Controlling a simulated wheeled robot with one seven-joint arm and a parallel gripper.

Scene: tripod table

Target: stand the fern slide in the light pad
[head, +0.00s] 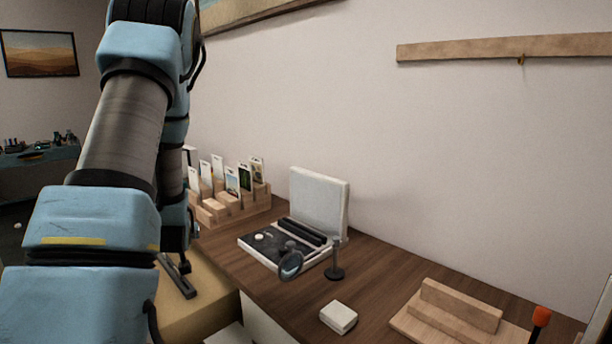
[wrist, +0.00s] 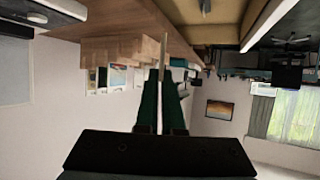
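My gripper (wrist: 162,100) shows in the wrist view as two dark green fingers close together, with a thin pale plate (wrist: 162,58) seen edge-on between them. It looks like a slide; its picture face cannot be seen. In the head view my arm hides the gripper. A wooden stepped rack (head: 212,214) holds several white-framed slides (head: 232,181), some with green pictures; I cannot tell a fern among them. The rack also shows in the wrist view (wrist: 112,50). What appears to be the light pad (head: 319,204), a white upright panel on a dark slotted base, stands right of the rack.
A magnifier (head: 290,264) and a dark stand (head: 335,266) are in front of the pad. A small white box (head: 338,317), a stepped wooden block (head: 458,306) and an orange-topped tool (head: 541,317) are further right. Bare table (head: 385,278) lies between.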

